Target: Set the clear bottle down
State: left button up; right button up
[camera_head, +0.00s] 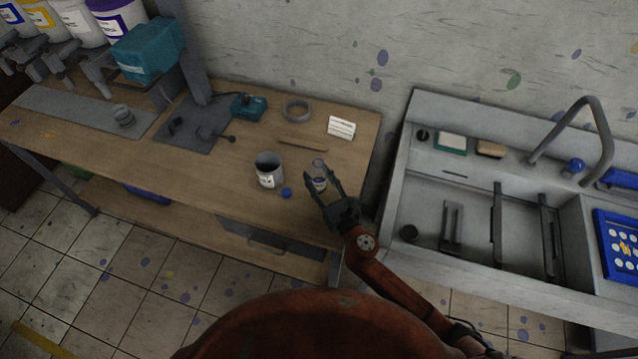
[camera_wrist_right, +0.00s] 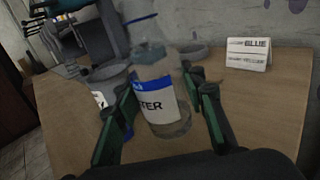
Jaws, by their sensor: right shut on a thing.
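The clear bottle (camera_head: 319,176) has a white and blue label and stands roughly upright between the fingers of my right gripper (camera_head: 322,190), over the right part of the wooden table (camera_head: 225,203). In the right wrist view the bottle (camera_wrist_right: 158,85) fills the middle, slightly tilted in the picture, with the green-padded fingers of my right gripper (camera_wrist_right: 165,112) on either side, shut on it. Whether its base touches the tabletop cannot be told. My left gripper is not in view.
A grey can (camera_head: 268,170) and a small blue cap (camera_head: 286,193) are left of the bottle. A sink (camera_head: 475,215) is at right. The table's front centre is bare.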

aim_at(324, 190)
jog(key=shift+w+d+f+b, duration=0.1)
jog(key=shift+w+f+b, duration=0.2)
jog(key=shift+f, duration=0.15)
jog(key=shift+w+f+b, duration=0.15)
jog(key=shift+f+b, duration=0.8)
jog(key=shift+f, duration=0.6)
jog(key=shift+f, duration=0.1)
jog(key=shift+f, duration=0.15)
jog(key=o, duration=1.2)
jog(key=shift+o, duration=0.2)
jog(key=shift+s+d+r, duration=0.15)
jog(key=shift+s+r, duration=0.1)
jog(key=v, duration=1.1)
jog(key=shift+s+d, duration=0.1)
jog(key=shift+s, duration=0.15)
